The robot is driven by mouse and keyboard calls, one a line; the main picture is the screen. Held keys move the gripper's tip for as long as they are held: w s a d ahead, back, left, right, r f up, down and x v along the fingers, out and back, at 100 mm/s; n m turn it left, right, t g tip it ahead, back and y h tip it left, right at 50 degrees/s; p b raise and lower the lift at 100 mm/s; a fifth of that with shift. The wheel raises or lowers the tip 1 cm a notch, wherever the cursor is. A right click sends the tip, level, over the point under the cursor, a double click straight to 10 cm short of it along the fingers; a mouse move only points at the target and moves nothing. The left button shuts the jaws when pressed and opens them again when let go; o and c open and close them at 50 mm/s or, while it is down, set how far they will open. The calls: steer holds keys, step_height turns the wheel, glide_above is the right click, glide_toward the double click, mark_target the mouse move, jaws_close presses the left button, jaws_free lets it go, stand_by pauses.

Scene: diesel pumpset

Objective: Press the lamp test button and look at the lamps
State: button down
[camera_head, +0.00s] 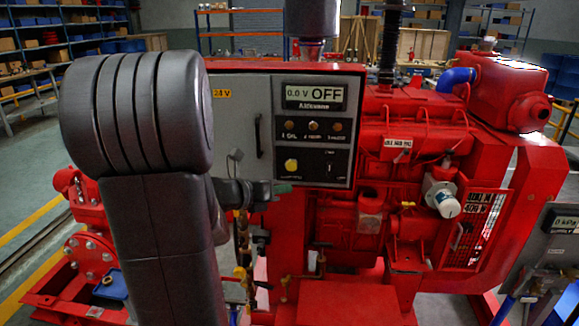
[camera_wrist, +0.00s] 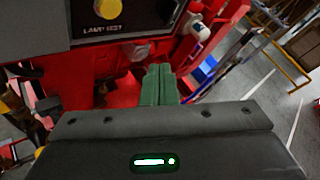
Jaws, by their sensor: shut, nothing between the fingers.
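The lamp test button is a round yellow knob (camera_head: 291,165) low on the black control panel (camera_head: 315,134). It also shows at the top of the wrist view (camera_wrist: 108,8), above a label reading "LAMP TEST". Three small lamps (camera_head: 313,126) sit in a row above it, dim amber or brown, none clearly lit. The display (camera_head: 314,97) reads "0.0 V OFF". My gripper (camera_head: 284,188) has green fingers, shut and empty, just below the panel's lower left. In the wrist view the fingertips (camera_wrist: 158,70) lie below and right of the button, apart from it.
A grey cabinet door (camera_head: 240,115) with a dark handle adjoins the panel on the left. Red engine parts and pipes (camera_head: 415,150) stand to the right. Valves and brass fittings (camera_head: 243,255) are below my gripper. Another grey panel (camera_head: 550,245) stands at the far right.

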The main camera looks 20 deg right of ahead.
mark_target(296, 168)
steer(key=shift+w+d, duration=0.1)
steer(key=shift+w+d+p, duration=0.2)
steer(key=shift+w+d, duration=0.55)
steer(key=shift+w, duration=0.45)
steer(key=shift+w+d+p, duration=0.25)
steer(key=shift+w+d, duration=0.5)
steer(key=shift+w, duration=0.5)
steer(key=shift+w+d+p, duration=0.2)
steer(key=shift+w+d, duration=0.55)
steer(key=shift+w, duration=0.45)
steer(key=shift+w, duration=0.1)
steer(key=shift+w+d, duration=0.2)
steer(key=shift+w, duration=0.05)
steer(key=shift+w+d, duration=0.2)
steer(key=shift+w, duration=0.15)
steer(key=shift+s, duration=0.1)
steer(key=shift+s+a, duration=0.4)
steer(key=shift+s, duration=0.2)
steer(key=shift+s+a+b, duration=0.2)
steer(key=shift+s+a, duration=0.25)
steer(key=shift+s, duration=0.25)
steer(key=shift+s+a+b, duration=0.2)
steer(key=shift+s+a, duration=0.2)
steer(key=shift+s, duration=0.35)
steer(key=shift+s+a+b, duration=0.2)
steer(key=shift+s+a, duration=0.25)
steer(key=shift+s, duration=0.25)
